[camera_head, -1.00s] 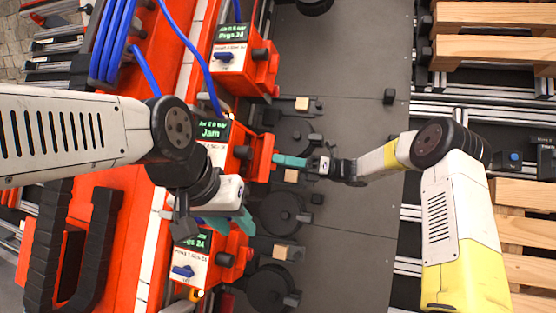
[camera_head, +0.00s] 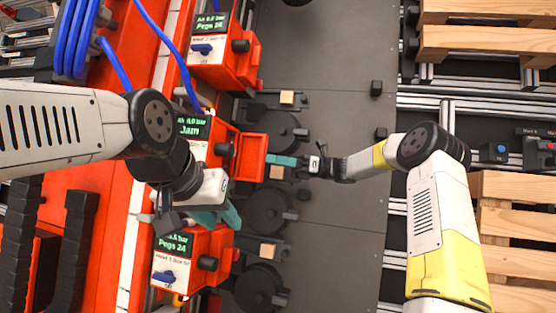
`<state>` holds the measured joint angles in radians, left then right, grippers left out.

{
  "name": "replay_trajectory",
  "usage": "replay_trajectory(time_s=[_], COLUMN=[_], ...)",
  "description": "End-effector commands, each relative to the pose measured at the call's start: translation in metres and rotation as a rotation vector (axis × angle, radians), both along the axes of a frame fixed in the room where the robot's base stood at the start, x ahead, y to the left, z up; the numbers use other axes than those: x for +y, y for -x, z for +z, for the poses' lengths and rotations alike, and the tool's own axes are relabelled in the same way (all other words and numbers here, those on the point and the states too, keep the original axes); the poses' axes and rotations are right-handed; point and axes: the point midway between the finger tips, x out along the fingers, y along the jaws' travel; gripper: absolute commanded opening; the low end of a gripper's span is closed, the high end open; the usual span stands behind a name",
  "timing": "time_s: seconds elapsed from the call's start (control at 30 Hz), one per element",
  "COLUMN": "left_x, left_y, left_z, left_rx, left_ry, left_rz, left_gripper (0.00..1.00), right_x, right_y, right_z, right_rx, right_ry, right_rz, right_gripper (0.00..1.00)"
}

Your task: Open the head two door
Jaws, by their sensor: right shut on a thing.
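The middle red head (camera_head: 196,148), whose green display reads "Jam", is partly covered by my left arm. Its red door (camera_head: 251,158) stands out from the head's right side and shows as a box-like frame. My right gripper (camera_head: 279,160), with teal fingers, comes in from the right and is shut at the door's right edge. The exact grip on the door is too small to make out. My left gripper (camera_head: 218,215), with teal fingers apart, is empty between the middle head and the lower head (camera_head: 190,255).
Another red head (camera_head: 222,60) stands above, with a blue hose (camera_head: 168,45) nearby. Dark round discs (camera_head: 265,210) and small wooden blocks (camera_head: 286,97) line the heads' right side. The grey plate (camera_head: 335,230) is mostly clear. Wooden pallets (camera_head: 490,45) lie at right.

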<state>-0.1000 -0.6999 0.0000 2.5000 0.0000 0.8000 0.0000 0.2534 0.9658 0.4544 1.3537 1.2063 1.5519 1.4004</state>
Motion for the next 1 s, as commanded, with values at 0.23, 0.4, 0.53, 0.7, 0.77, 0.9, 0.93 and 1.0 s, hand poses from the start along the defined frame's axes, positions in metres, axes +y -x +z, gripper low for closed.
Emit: replay_trajectory(time_s=[0.23, 0.4, 0.53, 0.7, 0.77, 0.9, 0.93, 1.0], left_x=[0.0, 0.0, 0.0, 0.0, 0.0, 0.0, 0.0, 0.0], left_y=[0.0, 0.0001, 0.0, 0.0001, 0.0, 0.0, 0.0, 0.0], left_z=[0.0, 0.0001, 0.0, 0.0001, 0.0, 0.0, 0.0, 0.0], left_rx=[0.0, 0.0, 0.0, 0.0, 0.0, 0.0, 0.0, 0.0], left_ry=[0.0, 0.0, 0.0, 0.0, 0.0, 0.0, 0.0, 0.0], left_rz=[0.0, 0.0, 0.0, 0.0, 0.0, 0.0, 0.0, 0.0], left_gripper=[0.36, 0.36, 0.36, 0.36, 0.36, 0.36, 0.36, 0.36], right_x=[0.0187, 0.0187, 0.019, 0.019, 0.0188, 0.0185, 0.0184, 0.0184], right_y=[0.0098, 0.0104, 0.0105, 0.0094, 0.0091, 0.0085, 0.0085, 0.0083], right_z=[0.0082, 0.008, 0.0079, 0.0074, 0.0071, 0.0067, 0.0066, 0.0065], right_rx=[-0.001, -0.002, -0.002, -0.003, -0.003, -0.002, -0.002, -0.002], right_ry=[-0.014, -0.013, -0.012, -0.011, -0.011, -0.01, -0.01, -0.01], right_rz=[0.032, 0.034, 0.034, 0.031, 0.031, 0.029, 0.029, 0.029], right_gripper=[0.0, 0.19, 0.35, 0.45, 0.46, 0.44, 0.44, 0.42])
